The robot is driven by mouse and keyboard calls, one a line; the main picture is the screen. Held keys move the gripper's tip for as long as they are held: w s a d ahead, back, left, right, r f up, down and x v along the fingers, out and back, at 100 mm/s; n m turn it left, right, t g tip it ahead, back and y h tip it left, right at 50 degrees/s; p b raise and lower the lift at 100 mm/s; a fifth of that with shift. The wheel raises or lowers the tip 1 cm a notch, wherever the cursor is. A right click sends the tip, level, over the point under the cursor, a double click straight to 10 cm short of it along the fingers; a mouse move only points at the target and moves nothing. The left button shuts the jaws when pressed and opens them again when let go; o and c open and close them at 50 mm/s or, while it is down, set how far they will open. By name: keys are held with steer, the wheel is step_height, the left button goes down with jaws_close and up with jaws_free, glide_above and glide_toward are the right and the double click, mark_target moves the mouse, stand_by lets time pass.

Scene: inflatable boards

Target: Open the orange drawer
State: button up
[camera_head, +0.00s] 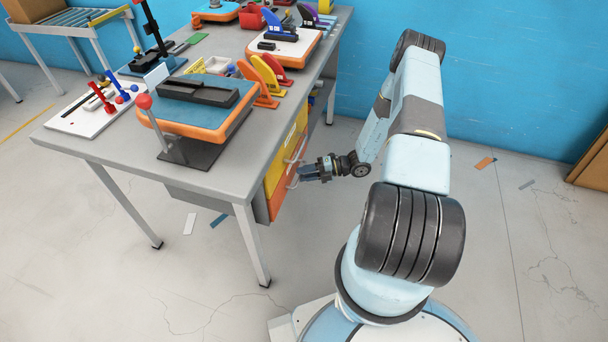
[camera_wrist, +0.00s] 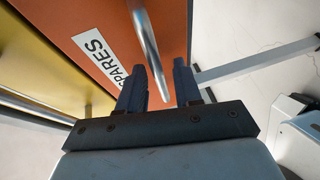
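The orange drawer (camera_head: 277,205) is the low front under the workbench's right end, below a yellow drawer. It looks shut. In the wrist view the orange drawer front (camera_wrist: 85,18) carries a white "SPARES" label (camera_wrist: 100,56) and a metal bar handle (camera_wrist: 146,40). My gripper (camera_head: 304,172) is at the drawer fronts, close to the handle. In the wrist view my gripper (camera_wrist: 160,78) is open, with the handle bar showing between its two dark fingers. I cannot tell whether either finger touches the bar.
The yellow drawer (camera_head: 274,175) with its own handle sits just above the orange one. A grey workbench (camera_head: 225,165) bears inflatable boards and tools. The floor (camera_head: 500,250) right of my arm is mostly clear.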

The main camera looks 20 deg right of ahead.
jaws_close()
stand_by(0.3)
steer(key=shift+a, duration=0.1)
steer(key=shift+s, duration=0.1)
steer(key=s+d, duration=0.7)
steer(key=d, duration=0.2)
steer(key=s+d, duration=0.7)
steer(key=d, duration=0.3)
steer(key=shift+d, duration=0.25)
steer(key=shift+f, duration=0.1)
steer(key=shift+o, duration=0.6)
jaws_free()
steer(key=v, duration=1.3)
steer(key=shift+d, duration=0.4)
